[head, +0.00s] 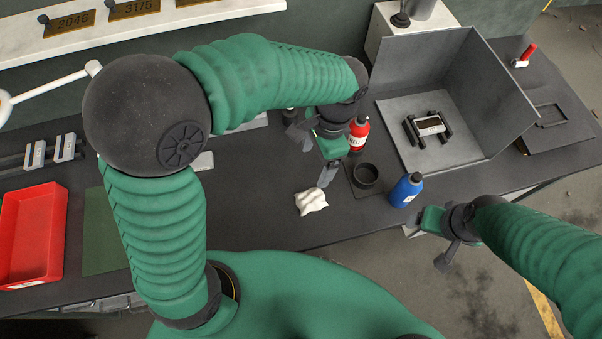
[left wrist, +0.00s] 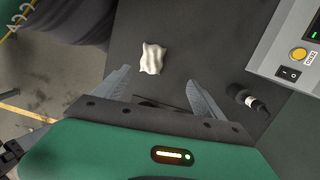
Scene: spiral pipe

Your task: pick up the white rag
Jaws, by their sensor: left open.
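The white rag (head: 311,201) lies crumpled on the dark bench top, near the bench's front edge. It also shows in the left wrist view (left wrist: 152,58), ahead of the fingers and a little left of centre. My left gripper (head: 315,158) is open and empty above the bench, up and slightly right of the rag, not touching it. Its two fingers stand wide apart in the left wrist view (left wrist: 160,88). My right gripper (head: 430,240) is at the bench's front edge, right of the rag; its jaw opening is unclear.
A blue bottle (head: 406,190), a black round cup (head: 365,175) and a red bottle (head: 358,134) stand right of the rag. A grey-walled tray (head: 400,107) is behind them. A red bin (head: 32,232) and a green mat (head: 103,232) lie left. Bench around the rag's left is clear.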

